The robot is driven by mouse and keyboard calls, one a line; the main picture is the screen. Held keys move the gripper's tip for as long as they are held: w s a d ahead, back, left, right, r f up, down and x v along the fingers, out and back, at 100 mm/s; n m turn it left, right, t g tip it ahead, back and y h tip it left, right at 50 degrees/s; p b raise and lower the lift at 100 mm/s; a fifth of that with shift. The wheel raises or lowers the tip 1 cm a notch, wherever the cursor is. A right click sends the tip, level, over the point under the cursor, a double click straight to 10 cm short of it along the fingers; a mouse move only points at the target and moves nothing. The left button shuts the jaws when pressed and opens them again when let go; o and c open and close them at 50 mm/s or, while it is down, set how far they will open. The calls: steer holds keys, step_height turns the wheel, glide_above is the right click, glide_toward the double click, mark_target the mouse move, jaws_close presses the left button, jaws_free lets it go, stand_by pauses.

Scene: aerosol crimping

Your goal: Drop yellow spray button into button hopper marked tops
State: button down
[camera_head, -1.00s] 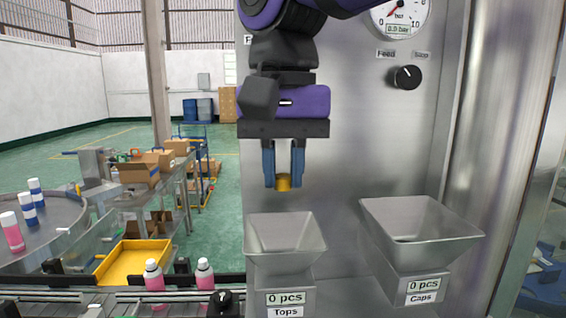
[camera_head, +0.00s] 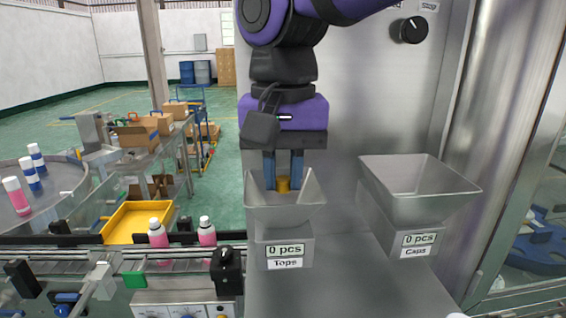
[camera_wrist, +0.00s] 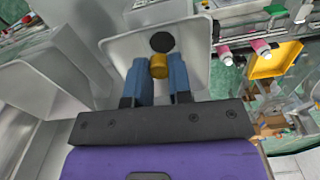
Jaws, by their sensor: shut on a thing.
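The yellow spray button (camera_head: 283,184) is between the blue fingertips of my gripper (camera_head: 283,178), which is shut on it. It also shows in the wrist view (camera_wrist: 159,66), pinched between the two fingers (camera_wrist: 160,74). The grey hopper marked Tops (camera_head: 285,214) stands below my gripper, and its counter reads 0 pcs. The button and fingertips are at the hopper's mouth, and the front rim stands just below the button. In the wrist view the hopper (camera_wrist: 115,52) lies beyond the button, with a dark round opening behind it.
A second hopper marked Caps (camera_head: 420,200), also reading 0 pcs, stands to the right. A steel panel (camera_head: 345,110) rises behind. At left are a conveyor with pink bottles (camera_head: 158,234), a yellow tray (camera_head: 140,218) and a round table with bottles.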

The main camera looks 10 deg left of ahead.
steer(key=c, duration=1)
jaws_free()
steer(key=shift+o, duration=0.2)
steer(key=s+d+r, duration=0.2)
steer(key=s+r, duration=0.2)
steer(key=s, duration=0.4)
steer(key=shift+s, duration=0.4)
stand_by(0.5)
